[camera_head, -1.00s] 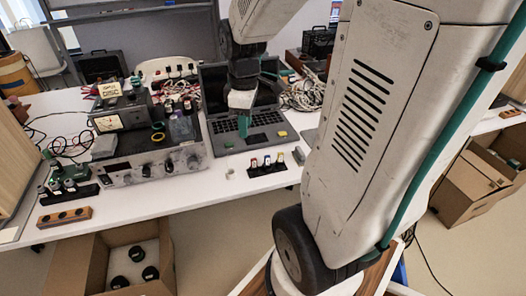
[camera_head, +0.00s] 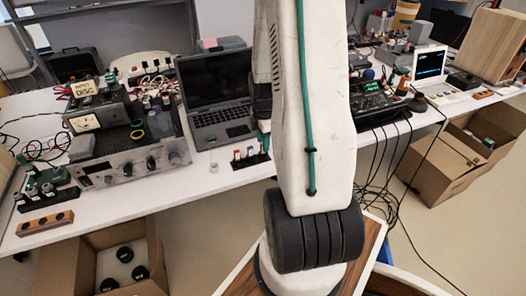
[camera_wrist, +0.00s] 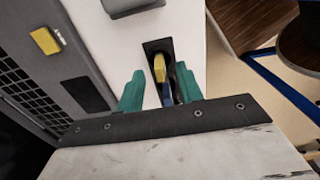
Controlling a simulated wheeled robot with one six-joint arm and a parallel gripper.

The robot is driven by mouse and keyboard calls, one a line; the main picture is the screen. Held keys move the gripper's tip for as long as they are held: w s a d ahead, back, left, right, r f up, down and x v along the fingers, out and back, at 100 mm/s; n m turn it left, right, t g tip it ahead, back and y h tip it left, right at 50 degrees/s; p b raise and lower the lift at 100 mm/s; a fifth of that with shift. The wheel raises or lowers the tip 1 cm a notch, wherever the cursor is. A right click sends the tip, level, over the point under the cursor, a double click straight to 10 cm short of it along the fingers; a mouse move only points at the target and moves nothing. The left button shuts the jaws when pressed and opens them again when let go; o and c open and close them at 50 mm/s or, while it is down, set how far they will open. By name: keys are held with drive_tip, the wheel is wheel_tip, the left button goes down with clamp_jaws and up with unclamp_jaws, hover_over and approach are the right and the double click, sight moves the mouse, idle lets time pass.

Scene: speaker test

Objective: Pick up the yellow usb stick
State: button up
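A yellow stick (camera_wrist: 159,68) stands in a black holder (camera_wrist: 150,46), close beside a blue one, in the wrist view.
The open laptop (camera_head: 222,118) lies behind the holder. A metal-fronted device (camera_head: 130,168) stands to the left. On the right are a black device (camera_head: 378,103) with hanging cables and a small screen (camera_head: 430,64). Open cardboard boxes (camera_head: 440,165) stand on the floor.

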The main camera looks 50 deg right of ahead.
wheel_tip(320, 180, down, 2)
drive_tip(key=shift+f, duration=0.1)
clamp_jaws()
drive_tip(key=shift+r, duration=0.55)
drive_tip(key=r, duration=0.1)
drive_tip(key=s+r, duration=0.1)
drive_tip(key=shift+s+r, duration=0.1)
drive_tip(key=shift+r, duration=0.25)
drive_tip(key=s+r, duration=0.1)
drive_tip(key=s, duration=1.3)
drive_tip(key=shift+s+d+r, duration=0.15)
drive_tip(key=shift+s+d, duration=0.25)
drive_tip(key=shift+d, duration=0.05)
